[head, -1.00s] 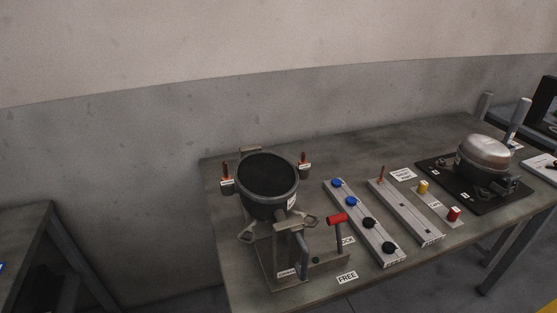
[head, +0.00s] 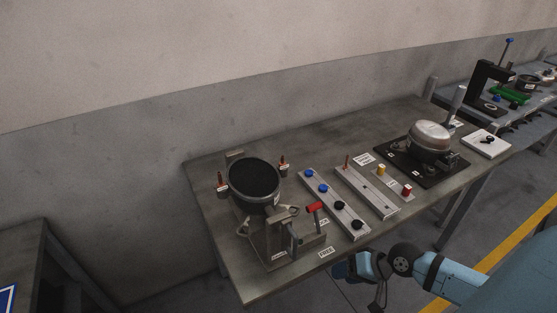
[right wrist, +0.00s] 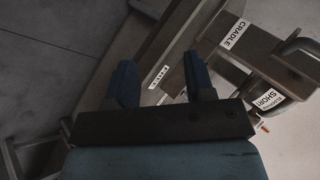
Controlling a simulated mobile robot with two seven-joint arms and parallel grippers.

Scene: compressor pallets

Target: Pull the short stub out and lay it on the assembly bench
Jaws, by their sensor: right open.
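A fixture with a black-topped round shell (head: 253,182) stands at the left of the grey bench (head: 310,145). Small orange-red stubs stand at its left (head: 222,180) and right (head: 283,163) sides; their tags are too small to read in the head view. In the right wrist view a label reading SHORT (right wrist: 268,98) sits beside a small orange-tipped piece (right wrist: 262,127), partly hidden by my gripper body. My right gripper (head: 340,270) is at the bench's front edge, right of the fixture; its fingers (right wrist: 160,80) are apart and empty. My left gripper is out of view.
A red-handled clamp (head: 315,207) stands at the fixture's front. Right of it are a rail with blue and black caps (head: 334,203), another rail (head: 368,191), and a silver compressor (head: 430,137) on a black mat. Another table (head: 35,250) stands at left.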

